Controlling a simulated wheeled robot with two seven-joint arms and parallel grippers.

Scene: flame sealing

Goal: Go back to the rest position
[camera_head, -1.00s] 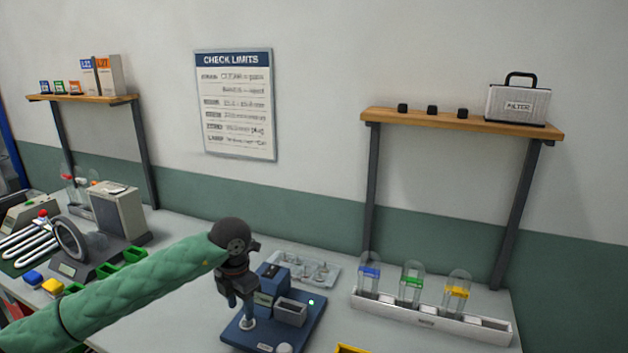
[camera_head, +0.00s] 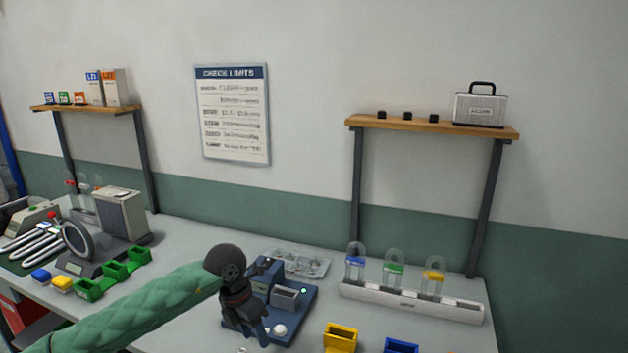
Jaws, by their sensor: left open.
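My left gripper (camera_head: 252,335) is open and points down, at the front left of the blue sealing device (camera_head: 303,318) on the table. My green-sleeved left arm comes in from the lower left. The gripper hides part of the device's left side. I see nothing held between the fingers, though the tips are small and dark. A small green light shows on the device. My right gripper is not in view.
A white rack (camera_head: 410,304) with blue, green and yellow banded tubes stands right of the device. A clear tray (camera_head: 297,263) lies behind it. Yellow (camera_head: 340,337) and blue (camera_head: 401,346) bins are at the front. Green bins (camera_head: 115,271) and a grey machine (camera_head: 122,215) stand left.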

